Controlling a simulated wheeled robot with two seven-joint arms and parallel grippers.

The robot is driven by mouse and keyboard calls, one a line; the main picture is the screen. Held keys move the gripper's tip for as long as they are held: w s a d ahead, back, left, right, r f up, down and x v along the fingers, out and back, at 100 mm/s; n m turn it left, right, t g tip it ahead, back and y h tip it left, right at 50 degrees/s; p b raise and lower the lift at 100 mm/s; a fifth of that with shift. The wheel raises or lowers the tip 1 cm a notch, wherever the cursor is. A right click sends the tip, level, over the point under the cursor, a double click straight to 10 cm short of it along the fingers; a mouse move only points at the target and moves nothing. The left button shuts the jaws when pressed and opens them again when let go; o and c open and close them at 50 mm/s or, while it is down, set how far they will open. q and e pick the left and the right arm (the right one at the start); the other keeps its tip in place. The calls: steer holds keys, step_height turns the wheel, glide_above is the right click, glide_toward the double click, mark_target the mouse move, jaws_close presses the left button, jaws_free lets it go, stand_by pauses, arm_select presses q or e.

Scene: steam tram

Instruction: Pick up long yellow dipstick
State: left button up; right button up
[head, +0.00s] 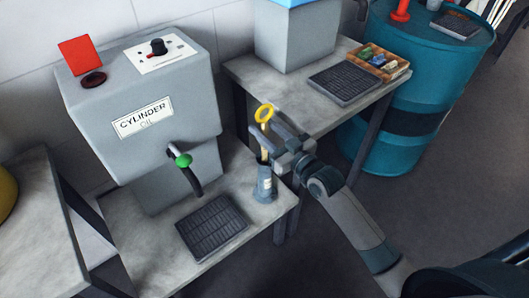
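The long yellow dipstick (264,114) stands upright with its ring handle at the top. Its lower end is inside a small grey holder (265,187) on the low bench, at the right front of the cylinder oil dispenser. My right gripper (266,146) reaches in from the right, just below the ring. Its fingers are apart, with the yellow shaft between or beside them; contact cannot be made out. Part of the shaft is hidden by the gripper. My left gripper is not in view.
The grey cylinder oil dispenser (140,95) has a green-knobbed tap (183,160) left of the dipstick. A dark grate (211,226) lies on the low bench. A higher table (290,90) holds another grate and a small tray (390,69). A teal drum (405,110) stands to the right.

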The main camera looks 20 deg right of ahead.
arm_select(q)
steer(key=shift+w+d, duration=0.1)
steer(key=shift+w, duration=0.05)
arm_select(e)
jaws_close()
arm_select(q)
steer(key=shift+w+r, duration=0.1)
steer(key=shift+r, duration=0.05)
arm_select(e)
steer(key=shift+r, duration=0.1)
